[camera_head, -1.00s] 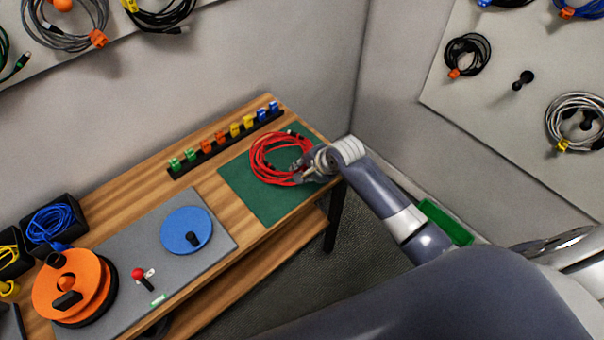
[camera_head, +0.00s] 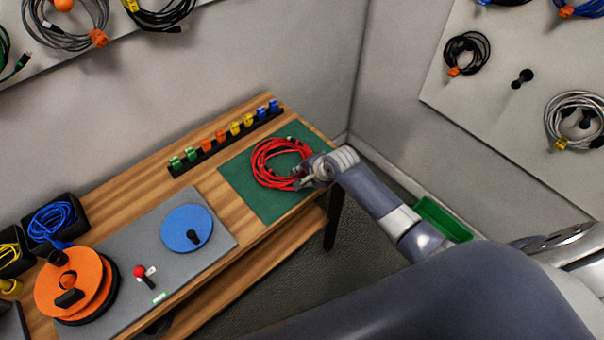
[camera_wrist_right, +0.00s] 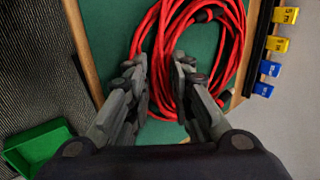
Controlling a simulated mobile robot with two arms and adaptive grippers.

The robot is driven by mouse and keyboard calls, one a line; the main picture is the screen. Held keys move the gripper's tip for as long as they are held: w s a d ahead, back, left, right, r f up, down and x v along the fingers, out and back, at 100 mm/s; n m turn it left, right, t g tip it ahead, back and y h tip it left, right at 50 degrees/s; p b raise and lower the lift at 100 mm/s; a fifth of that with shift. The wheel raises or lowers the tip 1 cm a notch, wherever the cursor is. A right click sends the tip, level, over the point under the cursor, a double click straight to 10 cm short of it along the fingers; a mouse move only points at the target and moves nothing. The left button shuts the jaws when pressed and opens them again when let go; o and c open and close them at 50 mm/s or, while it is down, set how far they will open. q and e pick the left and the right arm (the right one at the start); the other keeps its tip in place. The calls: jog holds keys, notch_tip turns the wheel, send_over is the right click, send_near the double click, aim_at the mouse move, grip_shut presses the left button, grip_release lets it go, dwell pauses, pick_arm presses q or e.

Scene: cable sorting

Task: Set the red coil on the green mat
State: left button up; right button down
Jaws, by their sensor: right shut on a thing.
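The red coil (camera_head: 258,168) is a loose ring of red cable at the green mat (camera_head: 248,202), on the wooden table's far right end. It appears to lie over the mat; whether all of it touches cannot be told. My right gripper (camera_head: 303,178) is at the coil's right side, shut on its strands. In the right wrist view the gripper's fingers (camera_wrist_right: 159,75) close around part of the red coil (camera_wrist_right: 236,50), with the green mat (camera_wrist_right: 110,25) beneath. The fingers partly hide the strands. My left gripper is not in view.
A black strip of coloured clips (camera_head: 222,143) runs along the table's back edge beside the mat. A blue disc (camera_head: 180,222) and orange reel (camera_head: 88,275) stand left on a grey mat (camera_head: 220,250). A green bin (camera_head: 448,218) is right of the table.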

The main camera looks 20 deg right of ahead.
jog(key=shift+f, duration=0.15)
jog(key=c, duration=1.4)
grip_release()
jog(key=shift+s+f, duration=0.1)
jog(key=shift+f, duration=0.05)
jog(key=shift+r, duration=0.4)
jog(key=v, duration=1.2)
jog(key=shift+r, duration=0.35)
